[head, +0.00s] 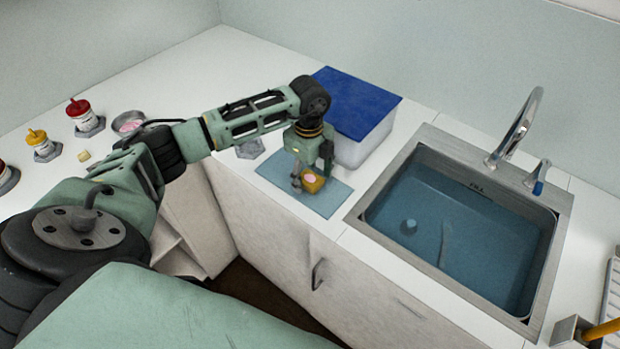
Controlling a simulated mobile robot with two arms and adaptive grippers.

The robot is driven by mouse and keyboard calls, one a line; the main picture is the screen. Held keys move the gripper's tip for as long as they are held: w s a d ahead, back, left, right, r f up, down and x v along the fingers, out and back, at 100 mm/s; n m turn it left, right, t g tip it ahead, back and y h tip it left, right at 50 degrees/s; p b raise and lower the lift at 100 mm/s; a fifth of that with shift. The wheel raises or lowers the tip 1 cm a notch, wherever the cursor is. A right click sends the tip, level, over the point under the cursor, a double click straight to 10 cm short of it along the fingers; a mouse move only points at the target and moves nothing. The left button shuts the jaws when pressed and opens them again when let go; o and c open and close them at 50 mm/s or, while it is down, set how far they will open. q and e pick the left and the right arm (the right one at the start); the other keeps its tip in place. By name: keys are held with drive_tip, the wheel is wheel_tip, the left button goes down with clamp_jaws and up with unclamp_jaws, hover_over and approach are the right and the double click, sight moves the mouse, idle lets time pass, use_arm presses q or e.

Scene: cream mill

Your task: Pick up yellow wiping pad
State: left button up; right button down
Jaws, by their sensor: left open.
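The yellow wiping pad (315,184) shows as a small yellow block with a pinkish patch on its top. It lies on a light blue mat (325,203) on the counter, left of the sink. My left gripper (308,180) points down right over the pad and is open. One finger is at the pad's left side and the other is behind it. I cannot tell whether the fingers touch the pad. The gripper hides part of the pad. My right gripper is not in view.
A white bin with a blue lid (356,102) stands just behind the mat. A water-filled sink (460,225) with a tap (515,130) is to the right. Red-topped (84,114) and yellow-topped (41,144) jars and a bowl (128,122) stand at left.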

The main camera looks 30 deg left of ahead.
use_arm(q)
drive_tip(key=c, duration=0.9)
drive_tip(key=shift+r, duration=0.15)
